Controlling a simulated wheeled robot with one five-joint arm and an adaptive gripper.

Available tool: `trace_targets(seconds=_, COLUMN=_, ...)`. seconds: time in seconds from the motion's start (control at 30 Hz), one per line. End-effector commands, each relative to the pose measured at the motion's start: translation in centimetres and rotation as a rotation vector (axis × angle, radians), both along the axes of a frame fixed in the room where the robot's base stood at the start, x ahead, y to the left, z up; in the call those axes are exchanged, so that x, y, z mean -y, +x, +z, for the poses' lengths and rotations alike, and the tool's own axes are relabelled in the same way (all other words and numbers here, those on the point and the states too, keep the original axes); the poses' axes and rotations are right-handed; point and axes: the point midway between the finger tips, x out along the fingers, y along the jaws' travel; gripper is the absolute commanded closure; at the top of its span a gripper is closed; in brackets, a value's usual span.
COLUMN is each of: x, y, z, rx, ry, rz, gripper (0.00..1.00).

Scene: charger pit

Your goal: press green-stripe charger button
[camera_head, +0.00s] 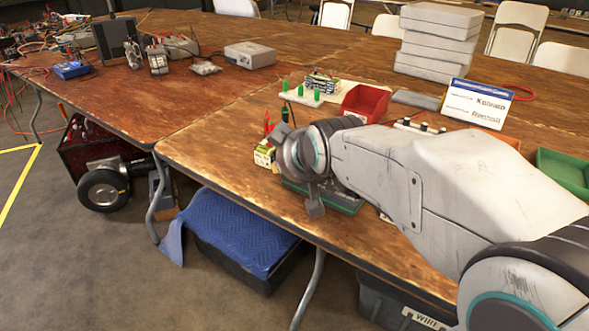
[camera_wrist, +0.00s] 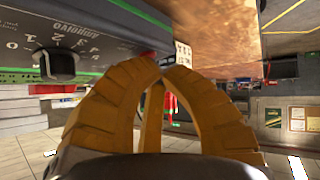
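The green-stripe charger (camera_head: 346,204) lies low on the near table, mostly hidden under my arm. In the wrist view its dark grey panel (camera_wrist: 110,42) fills the upper left, with green lines, white lettering and a black knob (camera_wrist: 62,65). My gripper's orange fingers (camera_wrist: 165,66) are drawn together, tips close to each other, with nothing seen held between them. The tips are near the panel's right end; I cannot tell if they touch it. A small dark red spot (camera_wrist: 146,57) shows by the left tip; I cannot tell whether it is the button.
A small yellow-and-white box (camera_head: 265,156) stands left of my wrist. A red bin (camera_head: 363,102), a white sign (camera_head: 478,103), a green tray (camera_head: 564,171) and stacked grey cases (camera_head: 437,42) stand beyond my arm. The table's front edge runs below the charger.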

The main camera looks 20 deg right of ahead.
Motion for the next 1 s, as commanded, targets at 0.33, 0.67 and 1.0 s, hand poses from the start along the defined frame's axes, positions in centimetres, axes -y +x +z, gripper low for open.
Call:
trace_targets(seconds=0.33, x=-0.1, y=-0.1, z=0.4, rx=-0.006, ry=0.001, rz=0.001, gripper=1.00)
trace_targets(seconds=0.67, x=-0.2, y=-0.2, z=1.5, rx=-0.004, ry=0.002, rz=0.003, gripper=1.00)
trace_targets(seconds=1.0, x=-0.2, y=-0.2, z=1.5, rx=-0.003, ry=0.002, rz=0.003, gripper=1.00)
